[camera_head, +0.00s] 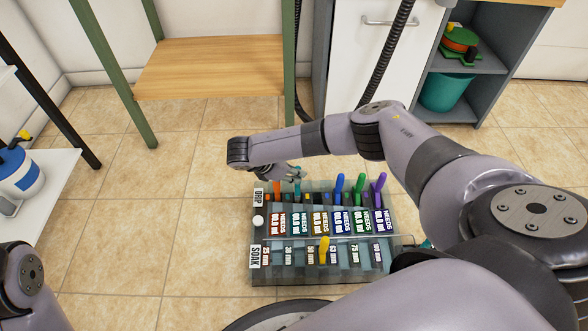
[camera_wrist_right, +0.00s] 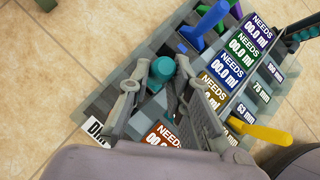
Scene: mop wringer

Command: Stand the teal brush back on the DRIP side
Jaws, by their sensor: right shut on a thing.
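The teal brush (camera_head: 297,188) is upright at the DRIP row of the rack (camera_head: 390,262), between the orange brush and the blue brush. My right gripper (camera_head: 292,173) is at its top. In the right wrist view the teal brush (camera_wrist_right: 184,76) is between the two fingers of my right gripper (camera_wrist_right: 165,108), which is shut on it. Its lower end is hidden, so I cannot tell if it is seated. The DRIP label (camera_head: 258,197) is at the rack's far left, the SOAK label (camera_head: 254,257) at its near left. My left gripper is out of view.
Orange (camera_head: 277,188), blue (camera_head: 339,186), green (camera_head: 359,186) and purple (camera_head: 380,186) brushes stand along the DRIP side. A yellow brush (camera_head: 324,250) stands on the SOAK side. A wooden-topped bench (camera_head: 210,68) and white cabinet (camera_head: 365,60) are behind. Tile floor left of the rack is clear.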

